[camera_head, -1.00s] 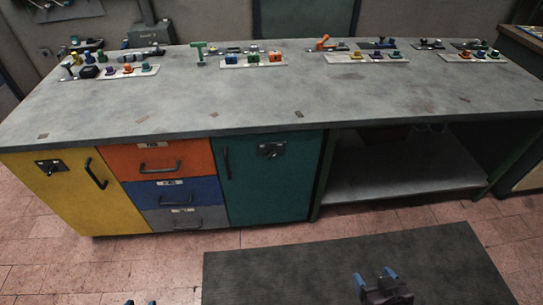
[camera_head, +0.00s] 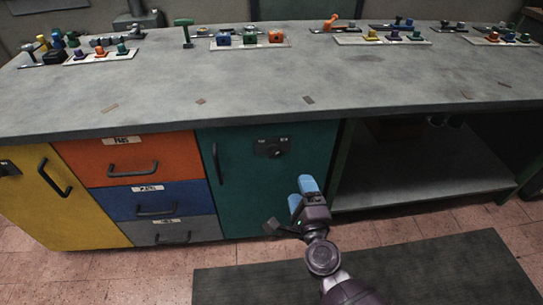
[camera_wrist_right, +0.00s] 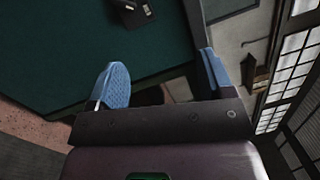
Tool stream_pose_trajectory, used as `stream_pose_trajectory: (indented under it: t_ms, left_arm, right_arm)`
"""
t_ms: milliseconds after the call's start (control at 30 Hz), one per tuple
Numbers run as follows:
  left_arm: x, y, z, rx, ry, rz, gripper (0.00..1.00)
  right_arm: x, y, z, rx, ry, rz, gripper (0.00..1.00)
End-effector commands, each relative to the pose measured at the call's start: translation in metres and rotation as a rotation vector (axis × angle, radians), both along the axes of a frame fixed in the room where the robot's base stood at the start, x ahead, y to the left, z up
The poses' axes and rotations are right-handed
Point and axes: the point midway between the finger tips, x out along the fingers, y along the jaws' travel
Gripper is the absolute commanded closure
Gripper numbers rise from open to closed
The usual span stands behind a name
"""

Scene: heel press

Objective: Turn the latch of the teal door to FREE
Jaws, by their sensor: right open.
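The teal door (camera_head: 240,190) is shut, set in the front of the workbench, with a black vertical handle (camera_head: 217,163) near its left edge. The latch (camera_head: 271,147) is a dark plate with a small knob near the door's upper right; its lettering is too small to read. Part of it shows at the top of the right wrist view (camera_wrist_right: 137,10). My right gripper (camera_head: 302,188) is open and empty, with blue fingertips, below and right of the latch and apart from it. In the right wrist view the two fingers (camera_wrist_right: 165,80) stand wide apart. My left gripper is not in view.
Orange (camera_head: 130,158), blue (camera_head: 158,199) and grey drawers and a yellow door (camera_head: 45,205) are left of the teal door. An open shelf bay (camera_head: 420,170) lies to its right. A dark mat (camera_head: 430,270) covers the floor in front. Several small parts stand on the worktop (camera_head: 360,80).

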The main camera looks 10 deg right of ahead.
Motion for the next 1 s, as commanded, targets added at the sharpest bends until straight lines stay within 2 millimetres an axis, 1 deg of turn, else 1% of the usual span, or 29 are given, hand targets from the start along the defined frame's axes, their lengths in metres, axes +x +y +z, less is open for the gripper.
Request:
stream_pose_trajectory:
  t_ms: [33,100,233,300,400,567,667,1000]
  left_arm:
    - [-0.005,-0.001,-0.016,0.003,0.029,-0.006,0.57]
    - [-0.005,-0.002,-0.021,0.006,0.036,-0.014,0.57]
    - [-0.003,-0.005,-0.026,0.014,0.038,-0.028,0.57]
    - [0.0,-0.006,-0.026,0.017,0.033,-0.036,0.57]
    - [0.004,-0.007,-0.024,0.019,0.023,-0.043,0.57]
    - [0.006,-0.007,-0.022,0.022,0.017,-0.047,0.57]
    - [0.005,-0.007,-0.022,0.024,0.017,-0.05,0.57]
    - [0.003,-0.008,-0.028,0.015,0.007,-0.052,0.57]
  right_arm:
    - [0.011,0.009,-0.024,0.094,0.03,-0.009,0.26]
    - [0.027,0.018,-0.031,0.219,0.047,-0.024,0.26]
    - [0.05,0.033,-0.042,0.409,0.079,-0.047,0.26]
    - [0.059,0.038,-0.045,0.479,0.092,-0.056,0.26]
    - [0.067,0.044,-0.046,0.542,0.104,-0.062,0.26]
    - [0.075,0.046,-0.044,0.569,0.104,-0.064,0.26]
    - [0.083,0.045,-0.043,0.568,0.103,-0.064,0.26]
    - [0.13,0.045,-0.046,0.565,0.106,-0.064,0.26]
